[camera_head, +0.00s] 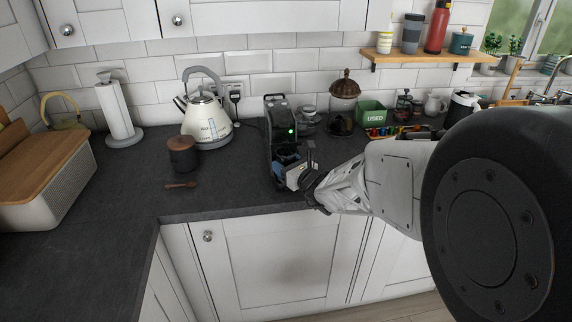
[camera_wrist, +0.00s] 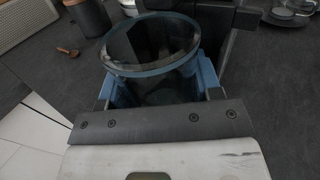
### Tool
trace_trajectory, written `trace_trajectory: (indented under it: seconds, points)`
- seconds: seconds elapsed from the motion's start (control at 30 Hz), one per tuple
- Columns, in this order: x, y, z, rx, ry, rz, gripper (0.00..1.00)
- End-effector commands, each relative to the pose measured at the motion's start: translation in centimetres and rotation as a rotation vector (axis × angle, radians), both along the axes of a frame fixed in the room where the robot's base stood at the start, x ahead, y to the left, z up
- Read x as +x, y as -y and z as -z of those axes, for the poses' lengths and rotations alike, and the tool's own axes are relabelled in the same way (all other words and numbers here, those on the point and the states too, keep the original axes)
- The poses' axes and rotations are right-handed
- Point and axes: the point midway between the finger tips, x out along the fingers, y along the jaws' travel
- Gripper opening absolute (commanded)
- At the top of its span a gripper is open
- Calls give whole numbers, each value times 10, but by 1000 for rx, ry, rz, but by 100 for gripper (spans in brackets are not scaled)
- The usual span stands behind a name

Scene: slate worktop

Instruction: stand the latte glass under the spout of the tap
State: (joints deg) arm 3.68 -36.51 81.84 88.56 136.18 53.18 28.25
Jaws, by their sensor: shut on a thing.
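The latte glass (camera_wrist: 150,68) is clear, with a wide round rim, and stands close in front of the wrist camera. My gripper (camera_wrist: 160,84) has its blue fingers on either side of the glass and is shut on it. In the head view my gripper (camera_head: 287,166) is at the front of a black coffee machine (camera_head: 274,112) with a green light. The glass is hard to make out there, and its base is hidden, so I cannot tell whether it touches anything. A metal tap (camera_head: 546,96) shows at the far right, well away from my gripper.
A glass grinder (camera_head: 343,100), a green box (camera_head: 371,113) and colourful capsules (camera_head: 392,131) are right. The dark worktop (camera_head: 110,215) is clear at front left.

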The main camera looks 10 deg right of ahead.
Motion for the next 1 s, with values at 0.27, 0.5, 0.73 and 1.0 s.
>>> trace_trajectory:
  seconds: [0.27, 0.5, 0.73, 1.0]
  points:
    - [0, 0, 2, 0, -1, 0, 30]
    - [0, 0, 4, 0, 0, 0, 30]
    - [0, 0, 3, 0, 0, 0, 62]
    - [0, 0, 4, 0, 0, 0, 88]
